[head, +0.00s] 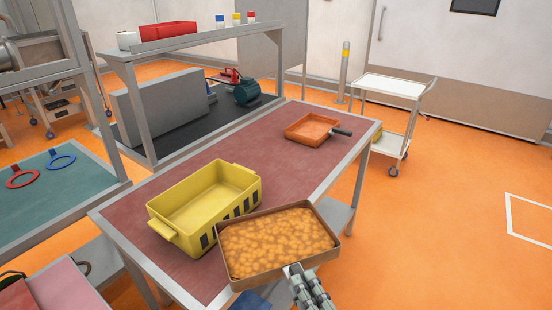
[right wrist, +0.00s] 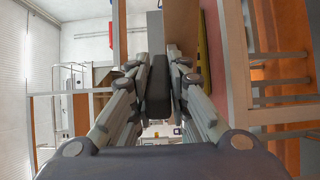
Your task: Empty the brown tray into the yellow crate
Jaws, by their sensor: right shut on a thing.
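The brown tray (head: 335,253) is in the lower middle of the head view, filled with lumpy orange-brown contents. It is held over the near edge of the table and looks slightly tilted. My right gripper (head: 293,272) is at the tray's near side. In the right wrist view its fingers (right wrist: 158,85) are shut on a dark handle (right wrist: 158,78). The yellow crate (head: 172,234) stands on the table just behind and left of the tray. Its visible inside looks empty; the tray hides part of its near right side. My left gripper is not in view.
The reddish table top (head: 262,150) has free room behind the crate. An orange tray (head: 312,129) with a dark handle lies at its far end. A bench with a grey frame (head: 137,110) stands behind left, and a white trolley (head: 393,87) at the back right.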

